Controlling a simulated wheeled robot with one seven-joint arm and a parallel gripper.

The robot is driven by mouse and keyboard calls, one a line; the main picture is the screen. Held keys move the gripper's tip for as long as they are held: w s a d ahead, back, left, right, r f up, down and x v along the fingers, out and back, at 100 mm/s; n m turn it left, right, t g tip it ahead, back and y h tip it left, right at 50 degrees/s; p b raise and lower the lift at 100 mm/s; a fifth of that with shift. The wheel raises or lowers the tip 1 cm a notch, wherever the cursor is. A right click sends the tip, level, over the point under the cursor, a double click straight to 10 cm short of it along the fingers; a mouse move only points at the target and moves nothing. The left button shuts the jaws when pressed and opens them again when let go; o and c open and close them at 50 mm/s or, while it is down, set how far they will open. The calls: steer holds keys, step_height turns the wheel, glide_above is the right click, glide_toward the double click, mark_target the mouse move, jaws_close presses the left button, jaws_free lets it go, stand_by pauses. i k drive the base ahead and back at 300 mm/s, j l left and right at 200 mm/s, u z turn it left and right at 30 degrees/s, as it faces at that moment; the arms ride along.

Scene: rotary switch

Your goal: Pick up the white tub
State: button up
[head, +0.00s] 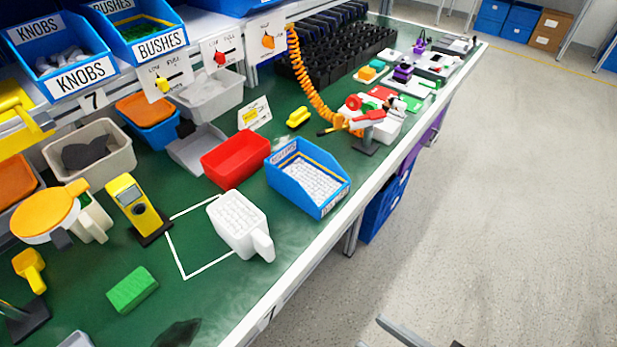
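A white tub (238,226) with a stubby handle stands on the green bench top, near its front edge. Its top shows a bumpy white surface, like many small white pieces filling it. It sits partly over the right side of a white outlined square (184,268) on the bench. No gripper is seen touching it. My gripper cannot be made out in the head view. A grey bar (402,331) pokes in at the bottom edge, over the floor, and I cannot tell what it belongs to.
A blue bin (322,205) of white pieces and a red bin (228,165) stand behind the tub. A yellow handheld device (132,203) is on its left, a green block (132,289) at the front left. Open floor (480,220) lies right of the bench.

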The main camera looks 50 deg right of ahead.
mark_target(240, 225)
steer(key=j+z, duration=0.3)
steer(key=z, duration=0.2)
steer(key=k+j+z, duration=0.1)
steer(key=z, duration=0.35)
steer(key=k+j+z, duration=0.15)
steer(key=j+z, duration=0.2)
steer(key=z, duration=0.15)
